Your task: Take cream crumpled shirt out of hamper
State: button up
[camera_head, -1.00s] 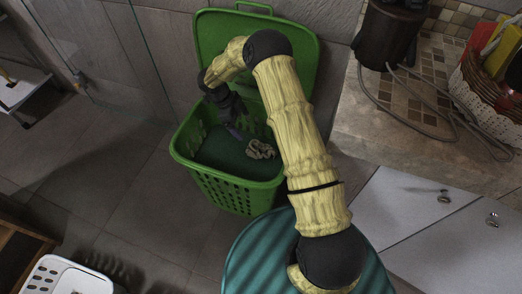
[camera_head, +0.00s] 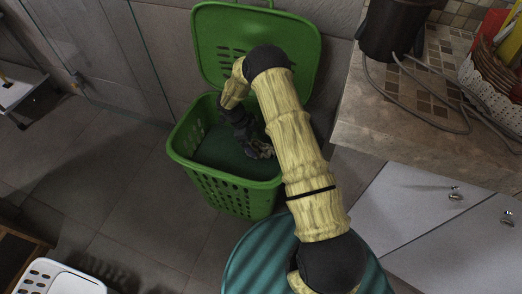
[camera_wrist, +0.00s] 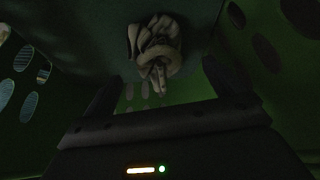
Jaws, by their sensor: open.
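The green hamper (camera_head: 222,190) stands open on the tiles with its lid (camera_head: 215,35) raised at the back. The cream crumpled shirt (camera_wrist: 155,45) lies in a small bunch inside it, near the right side. In the head view the shirt (camera_head: 265,148) is partly hidden by my gripper (camera_head: 252,148), which reaches down into the hamper. In the wrist view my gripper (camera_wrist: 165,88) is open, its dark fingers spread on either side below the shirt. The shirt shows just beyond the fingertips, and I see no grip on it. Contact cannot be told.
The hamper's perforated walls are close around my gripper. A stone counter (camera_head: 415,130) with a dark appliance (camera_head: 392,30), its cable and a basket (camera_head: 495,75) is at right. A teal striped round surface (camera_head: 255,262) is in front. Floor tiles (camera_head: 120,180) at left are clear.

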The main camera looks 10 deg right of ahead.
aim_at(258, 144)
jog(key=shift+f, duration=0.1)
jog(key=b+x, duration=0.2)
jog(key=x, duration=0.3)
jog(key=shift+b, duration=0.35)
jog(key=c, duration=1.1)
